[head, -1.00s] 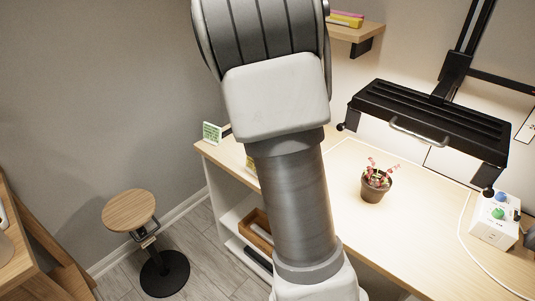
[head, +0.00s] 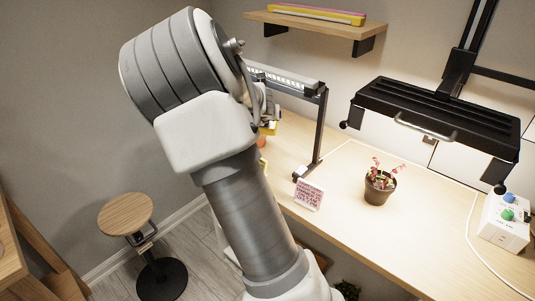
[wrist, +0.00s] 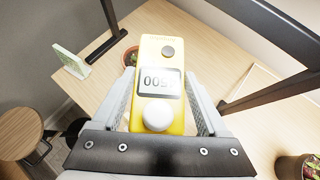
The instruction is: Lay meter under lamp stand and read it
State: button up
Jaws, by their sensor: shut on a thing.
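The meter (wrist: 159,50) is a yellow handheld box with a white dome, a grey knob and a display (wrist: 158,83). Its digits appear upside down and look like 1500. My gripper (wrist: 161,78) is shut on the meter, one finger along each side, and holds it above the desk. In the head view the meter shows as a small yellow patch (head: 268,129), mostly hidden by my arm. The lamp stand (head: 320,130) is a black post and foot with a pale light bar (head: 285,77) behind my gripper. Part of it is hidden.
A pink-lettered card (head: 308,195) stands by the stand's foot. A potted plant (head: 380,187) is right of it. A black panel lamp (head: 440,110) hangs over the right side, near a white box with knobs (head: 502,222). An orange-rimmed pot (wrist: 131,56) is partly behind the meter. Bare desk (head: 345,165) lies between.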

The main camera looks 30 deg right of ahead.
jog(key=shift+w+d+f+m+g+h+b, duration=0.1)
jog(key=shift+d+m+g+h+b, duration=0.1)
jog(key=shift+d+m+h, duration=0.15)
jog(key=shift+d+f+m+g+h+b, duration=0.15)
jog(key=shift+d+m, duration=0.1)
jog(key=shift+d, duration=0.15)
jog(key=d+f+m+g+b, duration=0.1)
jog(key=d+f+m+g+h+b, duration=0.1)
jog(key=m+b, duration=0.1)
jog(key=shift+w+d+h, duration=0.15)
jog(key=shift+w+h, duration=0.15)
jog(key=shift+w, duration=0.1)
jog(key=f+m+b, duration=0.1)
jog(key=f+b, duration=0.1)
jog(key=f, duration=0.1)
jog(key=f+m+g+h+b, duration=0.1)
jog(key=f+b, duration=0.1)
jog(key=f, duration=0.2)
jog(key=d+f+m+g+b, duration=0.1)
jog(key=f+b, duration=0.1)
jog(key=f, duration=0.1)
jog(key=shift+s+d+f+g, duration=0.1)
jog(key=shift+s+f+g, duration=0.05)
jog(key=shift+f+g, duration=0.1)
jog(key=shift+f, duration=0.15)
